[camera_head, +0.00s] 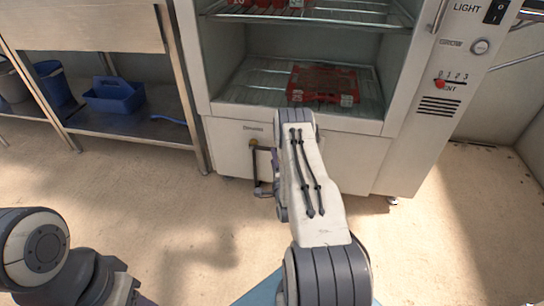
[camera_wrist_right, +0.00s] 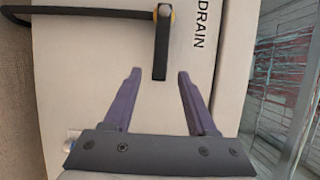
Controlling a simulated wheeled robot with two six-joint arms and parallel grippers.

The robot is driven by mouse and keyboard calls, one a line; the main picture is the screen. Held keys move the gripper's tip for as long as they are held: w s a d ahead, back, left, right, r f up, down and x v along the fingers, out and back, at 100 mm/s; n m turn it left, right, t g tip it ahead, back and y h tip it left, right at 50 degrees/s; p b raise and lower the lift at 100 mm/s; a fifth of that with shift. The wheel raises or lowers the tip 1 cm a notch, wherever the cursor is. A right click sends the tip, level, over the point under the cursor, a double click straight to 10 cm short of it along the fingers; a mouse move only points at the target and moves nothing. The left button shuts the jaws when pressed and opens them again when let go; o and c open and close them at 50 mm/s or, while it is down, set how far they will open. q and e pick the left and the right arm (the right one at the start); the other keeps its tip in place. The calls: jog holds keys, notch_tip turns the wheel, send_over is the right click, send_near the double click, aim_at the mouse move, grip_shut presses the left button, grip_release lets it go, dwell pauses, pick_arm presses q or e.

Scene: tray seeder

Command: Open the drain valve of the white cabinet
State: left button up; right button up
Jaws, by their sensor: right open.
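The white cabinet (camera_head: 230,150) stands ahead, with its drain valve (camera_head: 254,144) low on the front below a small label. In the right wrist view the valve has a yellow collar (camera_wrist_right: 171,12), a black lever handle (camera_wrist_right: 160,48) and a black pipe (camera_wrist_right: 80,11). The lever lies crosswise to the pipe, beside the "DRAIN" lettering (camera_wrist_right: 200,22). My right gripper (camera_wrist_right: 159,72) is open, with the lever's free end between its purple fingertips in the picture; I see no contact. In the head view the gripper (camera_head: 275,157) is mostly hidden by my arm. My left gripper is out of view.
The cabinet's open chamber holds a red tray (camera_head: 325,84) on a wire shelf. A control panel with a red knob (camera_head: 440,84) is on its right. A metal bench (camera_head: 130,124) with a blue caddy (camera_head: 113,97) stands left. The floor in front is clear.

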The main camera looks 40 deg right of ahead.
aim_at(263, 148)
jog(key=shift+b+x, duration=0.7)
jog(key=shift+x, duration=1.55)
grip_shut()
jog(key=shift+s, duration=0.1)
